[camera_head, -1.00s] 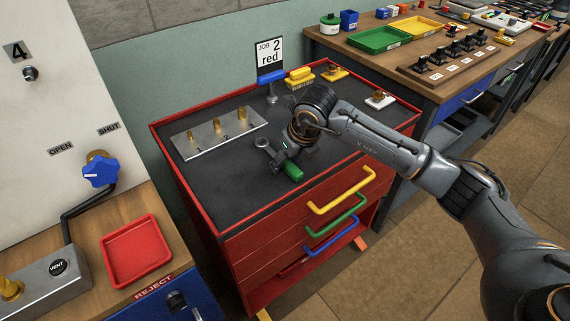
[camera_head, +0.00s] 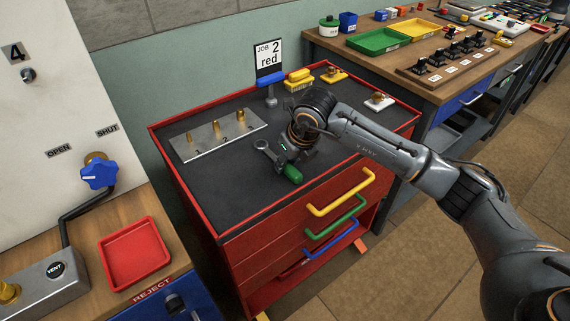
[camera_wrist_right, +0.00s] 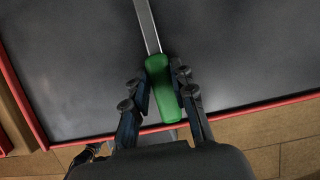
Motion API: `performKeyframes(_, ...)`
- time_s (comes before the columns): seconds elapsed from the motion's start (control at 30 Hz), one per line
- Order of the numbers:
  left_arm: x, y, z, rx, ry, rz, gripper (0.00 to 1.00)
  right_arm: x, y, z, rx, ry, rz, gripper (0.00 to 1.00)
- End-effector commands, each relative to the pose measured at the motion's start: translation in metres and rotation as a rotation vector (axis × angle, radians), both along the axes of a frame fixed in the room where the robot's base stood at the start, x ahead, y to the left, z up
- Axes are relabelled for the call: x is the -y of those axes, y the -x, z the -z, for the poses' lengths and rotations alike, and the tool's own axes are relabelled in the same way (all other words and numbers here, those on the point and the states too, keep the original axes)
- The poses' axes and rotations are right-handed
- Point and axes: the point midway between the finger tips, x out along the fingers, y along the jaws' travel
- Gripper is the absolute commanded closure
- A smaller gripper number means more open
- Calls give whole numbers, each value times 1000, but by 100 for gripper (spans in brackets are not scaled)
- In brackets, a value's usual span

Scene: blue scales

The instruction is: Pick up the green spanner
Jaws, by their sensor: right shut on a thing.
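The green spanner lies on the dark top of the red cabinet, its green handle (camera_head: 292,174) toward the front edge and its grey ring end (camera_head: 261,144) toward the back left. My right gripper (camera_head: 285,159) is down at the spanner, its arm coming in from the right. In the right wrist view the two fingers of my right gripper (camera_wrist_right: 164,95) are on either side of the green handle (camera_wrist_right: 161,82), shut on it. The grey shaft (camera_wrist_right: 147,27) runs away from the handle. Whether the spanner still touches the top is hard to tell. My left gripper is not in view.
A metal plate with brass pegs (camera_head: 219,136) lies on the cabinet at the left. A red reject tray (camera_head: 135,252) is at lower left.

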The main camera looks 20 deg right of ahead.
Motion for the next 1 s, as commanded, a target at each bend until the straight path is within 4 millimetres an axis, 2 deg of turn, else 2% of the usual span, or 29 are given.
performKeyframes(0.27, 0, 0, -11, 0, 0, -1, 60, 0, 0, -8, 1, -1, 1, 100)
performKeyframes(0.47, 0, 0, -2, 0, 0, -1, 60, -3, 1, -41, 6, -1, -4, 100)
performKeyframes(0.7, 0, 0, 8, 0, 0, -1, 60, -41, 33, -99, 9, -1, -8, 100)
performKeyframes(0.83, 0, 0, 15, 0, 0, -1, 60, -68, 57, -111, 5, -1, -9, 100)
performKeyframes(1.0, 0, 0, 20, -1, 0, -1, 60, -91, 78, -125, 4, -1, -4, 100)
